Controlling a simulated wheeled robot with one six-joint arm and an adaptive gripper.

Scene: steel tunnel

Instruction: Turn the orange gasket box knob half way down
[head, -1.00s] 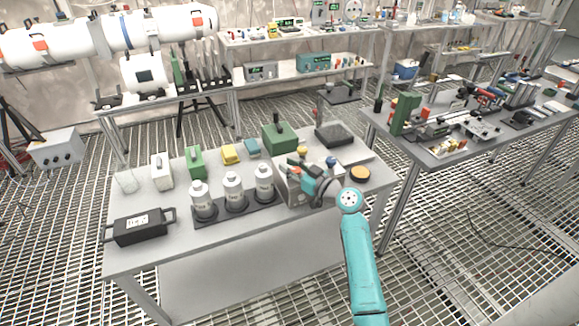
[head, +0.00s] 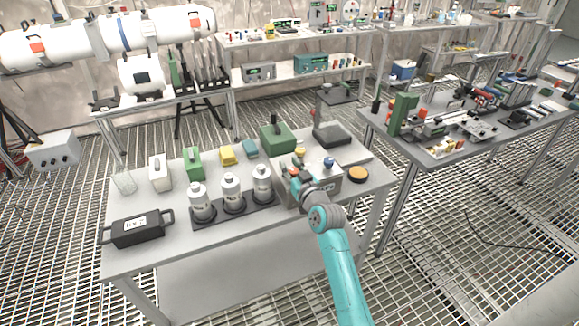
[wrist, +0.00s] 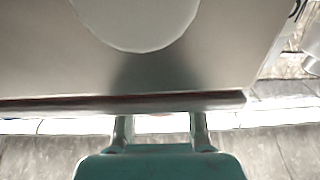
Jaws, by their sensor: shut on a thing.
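The gasket box (head: 328,186) is a grey box on the front table in the head view, with a yellow knob (head: 300,152), a blue knob (head: 329,162) and an orange knob (head: 294,172). My gripper (head: 297,180) is at the box's left part, right at the orange knob, and partly covers it. In the wrist view my gripper (wrist: 160,125) points at the box's grey surface (wrist: 220,60), with its two fingers apart. It is shut on the orange knob, of which little shows between the fingers.
Several white bottles (head: 231,188) stand close on the left of the box. A green box (head: 278,138) and a dark-topped device (head: 333,134) stand behind it. The front left holds a black case (head: 138,230).

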